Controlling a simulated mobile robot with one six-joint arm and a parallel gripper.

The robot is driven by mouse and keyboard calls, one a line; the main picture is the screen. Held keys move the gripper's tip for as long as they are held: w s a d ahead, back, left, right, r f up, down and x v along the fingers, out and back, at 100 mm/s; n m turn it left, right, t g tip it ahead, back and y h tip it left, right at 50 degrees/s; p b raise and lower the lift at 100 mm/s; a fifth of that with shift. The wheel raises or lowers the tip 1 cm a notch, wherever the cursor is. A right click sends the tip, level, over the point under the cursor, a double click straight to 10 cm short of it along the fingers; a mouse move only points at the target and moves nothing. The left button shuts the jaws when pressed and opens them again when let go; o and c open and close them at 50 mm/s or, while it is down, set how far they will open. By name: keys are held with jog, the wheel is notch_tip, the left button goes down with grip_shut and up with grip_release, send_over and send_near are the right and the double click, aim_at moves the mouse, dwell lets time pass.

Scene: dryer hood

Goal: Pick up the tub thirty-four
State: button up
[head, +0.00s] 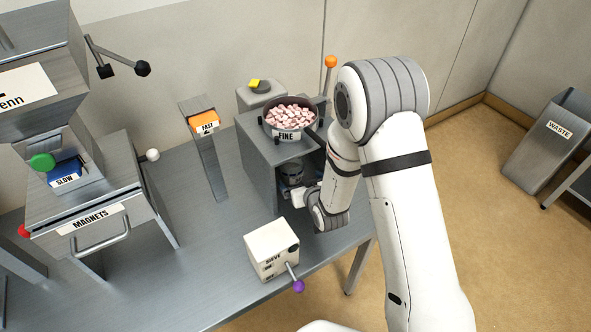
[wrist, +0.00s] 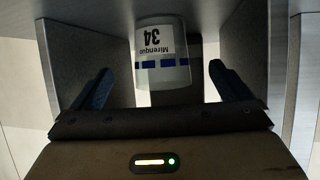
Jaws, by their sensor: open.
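Tub thirty-four (wrist: 162,72) is a pale, translucent tub with a white label reading "34" and a row of blue marks. It appears upside down in the wrist view. In the head view it seems to be the dim round shape (head: 292,172) inside the open bay of the grey cabinet (head: 262,165) under the FINE pan. My gripper (wrist: 161,70) is open, with one blue finger on each side of the tub and a gap at both sides. In the head view my gripper (head: 299,194) is at the bay's mouth, partly hidden by my arm.
The bay's walls (wrist: 227,45) stand close on both sides of my fingers. The FINE pan (head: 289,136) of pink pieces sits on top. A white sieve switch box (head: 271,248) with a purple-knobbed lever stands in front. A WASTE bin (head: 552,135) is far right.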

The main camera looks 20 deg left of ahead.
aim_at(295, 176)
jog(key=p+x, duration=0.2)
jog(key=x, duration=0.5)
jog(key=shift+w+a, duration=0.15)
jog(key=shift+a, duration=0.05)
jog(key=shift+c, duration=0.4)
jog(key=c, duration=1.1)
